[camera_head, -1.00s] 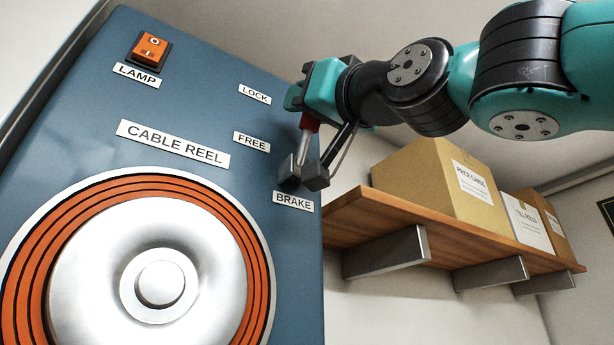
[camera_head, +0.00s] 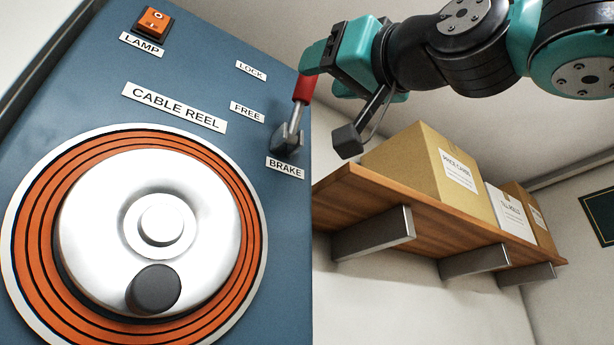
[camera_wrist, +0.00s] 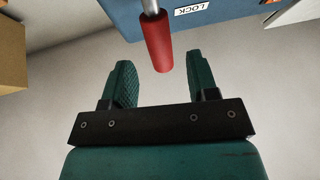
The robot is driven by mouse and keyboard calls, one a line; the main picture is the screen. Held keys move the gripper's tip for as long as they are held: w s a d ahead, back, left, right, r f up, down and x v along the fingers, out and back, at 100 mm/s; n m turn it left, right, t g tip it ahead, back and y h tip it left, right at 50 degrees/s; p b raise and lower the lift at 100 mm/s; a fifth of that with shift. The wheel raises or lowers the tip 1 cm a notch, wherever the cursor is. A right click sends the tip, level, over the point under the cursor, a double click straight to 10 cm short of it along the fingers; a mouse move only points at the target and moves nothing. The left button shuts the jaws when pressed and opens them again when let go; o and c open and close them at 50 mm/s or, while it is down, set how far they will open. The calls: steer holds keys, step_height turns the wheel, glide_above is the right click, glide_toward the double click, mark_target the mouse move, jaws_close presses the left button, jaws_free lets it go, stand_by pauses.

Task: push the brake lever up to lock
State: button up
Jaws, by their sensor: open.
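The brake lever (camera_head: 304,88) has a red grip on a metal rod, rising from a dark pivot block beside the BRAKE label (camera_head: 285,167). It slants up and out from the blue panel. The LOCK label (camera_head: 251,71) sits above the FREE label (camera_head: 246,111). My gripper (camera_head: 316,68) is open at the grip's upper end. In the wrist view, the red grip (camera_wrist: 158,42) reaches down to between the teal fingertips (camera_wrist: 158,60), with gaps on both sides. Whether a finger touches it in the head view cannot be told.
The cable reel (camera_head: 90,205), with a dark knob (camera_head: 153,289), fills the lower panel. An orange lamp switch (camera_head: 153,21) is at the top left. A wooden shelf (camera_head: 345,190) with boxes (camera_head: 420,165) stands right of the panel, below my arm.

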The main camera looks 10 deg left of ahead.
steer(key=b+v, duration=0.8)
steer(key=v, duration=0.3)
steer(key=shift+a, duration=0.1)
